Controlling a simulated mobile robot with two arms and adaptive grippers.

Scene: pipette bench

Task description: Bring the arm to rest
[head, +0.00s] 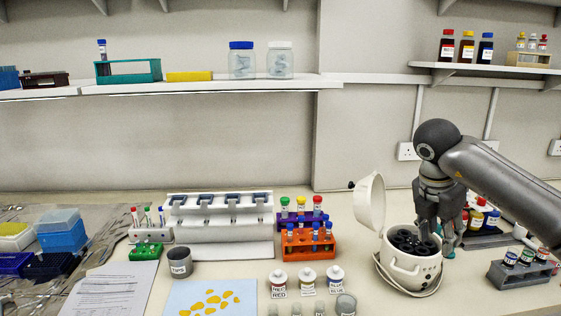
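My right arm (495,180) comes in from the right edge. My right gripper (436,232) points down over the right side of the open white centrifuge (404,272), at or just above its dark rotor. Its fingertips are small and partly lost against the dark rotor, so I cannot tell whether they are open, shut or holding something. The centrifuge lid (370,205) stands raised on the left. My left gripper is not in view.
An orange tube rack (308,246) and a white pipette stand (220,245) are left of the centrifuge. A grey rack (520,273) with small vials is to its right. Small labelled jars (307,280) stand in front. Wall shelves (215,84) run above.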

